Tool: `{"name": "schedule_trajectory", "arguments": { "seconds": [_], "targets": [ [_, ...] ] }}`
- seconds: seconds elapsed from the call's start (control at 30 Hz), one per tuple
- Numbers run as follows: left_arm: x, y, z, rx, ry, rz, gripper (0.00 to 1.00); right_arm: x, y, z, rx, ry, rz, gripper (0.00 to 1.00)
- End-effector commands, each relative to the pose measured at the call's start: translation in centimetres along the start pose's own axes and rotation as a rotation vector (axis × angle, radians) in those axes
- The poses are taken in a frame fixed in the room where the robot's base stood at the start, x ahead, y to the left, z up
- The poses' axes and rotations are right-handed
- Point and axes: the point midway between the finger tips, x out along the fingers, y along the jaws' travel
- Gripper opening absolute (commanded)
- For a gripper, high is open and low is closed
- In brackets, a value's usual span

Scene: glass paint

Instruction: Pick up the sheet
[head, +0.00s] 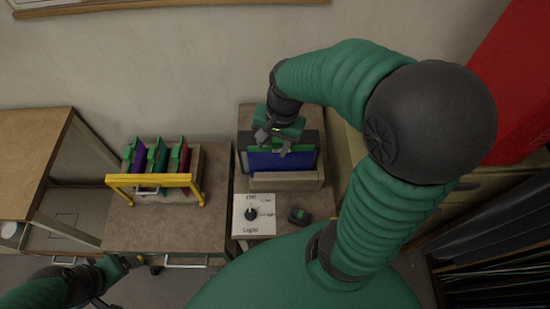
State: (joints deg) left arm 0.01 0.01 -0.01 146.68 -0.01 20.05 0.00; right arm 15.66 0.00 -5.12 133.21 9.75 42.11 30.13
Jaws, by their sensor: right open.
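A blue sheet (280,161) with a green top edge stands in a dark and wooden holder (287,181) on the middle cabinet. My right gripper (273,142) is at the sheet's top edge, with its fingers apart. The gripper overlaps the green edge in the picture, and I cannot tell whether it touches it. My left gripper (122,263) is low at the left, in front of the left cabinet and away from the sheet. Its fingers are too small to read.
A rack (155,181) with a yellow front bar holds purple, green and red panels on the left cabinet. A dial plate (254,226) and a small dark object (299,216) lie in front of the holder. A brown table (30,150) stands far left.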

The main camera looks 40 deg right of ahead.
Motion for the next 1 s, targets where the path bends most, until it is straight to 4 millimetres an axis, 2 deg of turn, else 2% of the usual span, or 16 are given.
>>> {"name": "schedule_trajectory", "arguments": {
  "seconds": [0.03, 0.17, 0.3, 0.4, 0.47, 0.57, 0.83, 1.0],
  "targets": [
    [-0.2, 0.0, 0.0, 0.0, 0.0, 0.0, 0.81, -1.0, 0.5, -1.1, 0.119, -0.015, -0.007, 0.45],
    [-0.4, 0.0, -0.1, 0.001, 0.0, 0.0, 0.81, -4.2, 1.9, -3.4, 0.498, -0.08, -0.031, 0.45],
    [-0.7, 0.0, -0.2, 0.001, 0.0, 0.0, 0.81, -8.6, 3.7, -5.5, 0.942, -0.176, -0.067, 0.45],
    [-0.8, 0.0, -0.2, 0.001, 0.0, 0.0, 0.81, -11.4, 4.9, -6.4, 1.183, -0.242, -0.087, 0.45],
    [-0.8, 0.0, -0.2, 0.001, 0.0, 0.0, 0.81, -12.1, 5.1, -6.4, 1.256, -0.266, -0.091, 0.45],
    [-0.8, 0.0, -0.2, 0.001, 0.0, 0.0, 0.81, -11.1, 4.8, -6.1, 1.279, -0.278, -0.088, 0.45],
    [-0.8, 0.0, -0.2, 0.0, 0.0, 0.0, 0.81, -4.2, 3.5, -5.2, 1.276, -0.279, -0.084, 0.45],
    [-0.7, 0.0, -0.2, 0.0, 0.0, 0.0, 0.81, -1.4, 2.8, -4.8, 1.274, -0.277, -0.087, 0.45]
  ]
}}
